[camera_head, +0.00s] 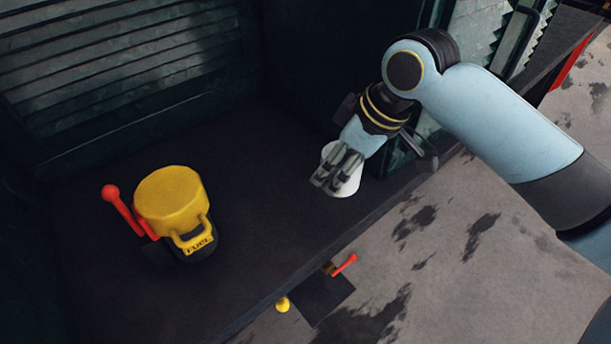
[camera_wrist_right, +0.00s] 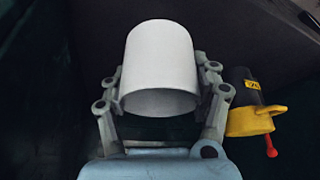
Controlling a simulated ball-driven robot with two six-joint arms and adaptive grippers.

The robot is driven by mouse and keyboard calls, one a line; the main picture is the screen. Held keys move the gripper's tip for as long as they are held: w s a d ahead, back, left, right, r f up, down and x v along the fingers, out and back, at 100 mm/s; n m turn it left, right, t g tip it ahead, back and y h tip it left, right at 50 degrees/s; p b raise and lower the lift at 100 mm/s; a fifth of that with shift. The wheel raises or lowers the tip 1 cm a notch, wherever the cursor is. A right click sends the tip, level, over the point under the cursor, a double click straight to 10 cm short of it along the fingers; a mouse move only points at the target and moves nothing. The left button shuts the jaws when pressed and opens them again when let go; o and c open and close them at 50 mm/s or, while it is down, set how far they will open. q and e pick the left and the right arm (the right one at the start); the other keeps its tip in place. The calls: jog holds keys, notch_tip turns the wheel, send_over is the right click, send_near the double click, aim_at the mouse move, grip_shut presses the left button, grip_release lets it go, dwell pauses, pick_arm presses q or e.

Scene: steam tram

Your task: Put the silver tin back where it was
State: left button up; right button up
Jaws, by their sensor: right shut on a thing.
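The silver tin, a plain pale cylinder, shows in the head view (camera_head: 349,186) over the right part of the dark floor, partly behind the fingers. In the right wrist view the tin (camera_wrist_right: 160,62) sits between the two fingers. My right gripper (camera_head: 338,168) is shut on it, with one finger on each side, and comes from the upper right. I cannot tell whether the tin touches the floor. My left gripper is not in view.
A yellow fuel cap (camera_head: 172,202) with a red lever (camera_head: 121,208) stands on the dark floor to the left. A step edge (camera_head: 330,247) runs along the front. Beyond it, a small red lever (camera_head: 345,265) and yellow knob (camera_head: 283,304) show. The middle floor is clear.

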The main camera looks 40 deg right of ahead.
aim_at(328, 147)
jog(key=w+f, duration=0.1)
jog(key=w, duration=0.1)
jog(key=w+a+f, duration=0.1)
jog(key=w, duration=0.1)
jog(key=w+a+f, duration=0.1)
jog(key=w, duration=0.1)
jog(key=shift+f, duration=0.3)
jog(key=shift+f+p, duration=0.4)
jog(key=shift+f, duration=1.7)
jog(key=o, duration=1.3)
jog(key=shift+f, duration=0.1)
jog(key=v, duration=1.2)
